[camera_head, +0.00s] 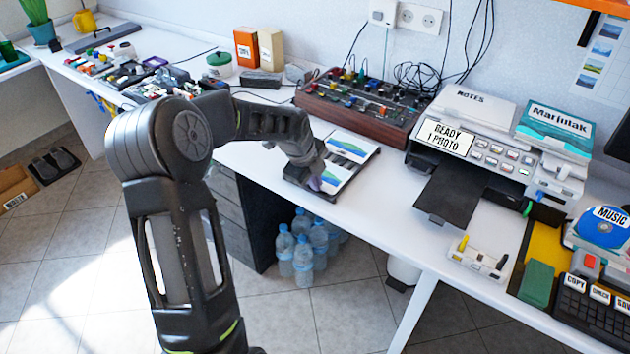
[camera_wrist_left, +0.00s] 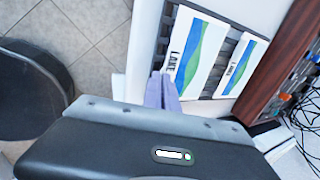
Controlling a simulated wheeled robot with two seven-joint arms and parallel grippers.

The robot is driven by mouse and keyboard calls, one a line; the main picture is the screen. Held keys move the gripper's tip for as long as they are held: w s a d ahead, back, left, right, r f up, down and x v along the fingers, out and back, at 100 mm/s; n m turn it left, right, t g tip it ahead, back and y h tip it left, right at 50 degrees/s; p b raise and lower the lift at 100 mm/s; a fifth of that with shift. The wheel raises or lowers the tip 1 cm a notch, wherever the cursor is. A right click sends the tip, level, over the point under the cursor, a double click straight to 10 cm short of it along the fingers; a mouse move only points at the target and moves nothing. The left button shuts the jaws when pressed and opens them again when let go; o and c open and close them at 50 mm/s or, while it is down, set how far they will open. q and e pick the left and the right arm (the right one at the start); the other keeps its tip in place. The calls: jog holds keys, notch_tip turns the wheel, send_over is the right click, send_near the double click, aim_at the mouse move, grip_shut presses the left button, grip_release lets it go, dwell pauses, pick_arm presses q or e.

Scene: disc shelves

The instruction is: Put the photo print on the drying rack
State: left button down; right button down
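The drying rack (camera_head: 368,164) is a dark slatted frame on the white desk; its slats also show in the left wrist view (camera_wrist_left: 222,75). My left gripper (camera_head: 316,183) is at the rack's near left edge. Its fingers (camera_wrist_left: 162,90) are close together at the corner of the nearer print; whether they pinch it is unclear. My right gripper is not in view.
A printer (camera_head: 478,138) reading READY 1 PHOTO stands right of the rack, its dark output tray (camera_head: 450,195) bare. A wooden-sided mixer (camera_head: 358,103) with cables stands behind the rack. Water bottles (camera_head: 303,255) stand on the floor below. White desk between rack and printer is clear.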

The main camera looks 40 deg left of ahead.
pick_arm(q)
jog(key=c, duration=2.1)
grip_release()
jog(key=shift+f, duration=0.1)
jog(key=o, duration=0.4)
jog(key=shift+r, duration=0.2)
jog(key=v, duration=1.1)
jog(key=shift+s+r, duration=0.15)
jog(key=shift+r, duration=0.2)
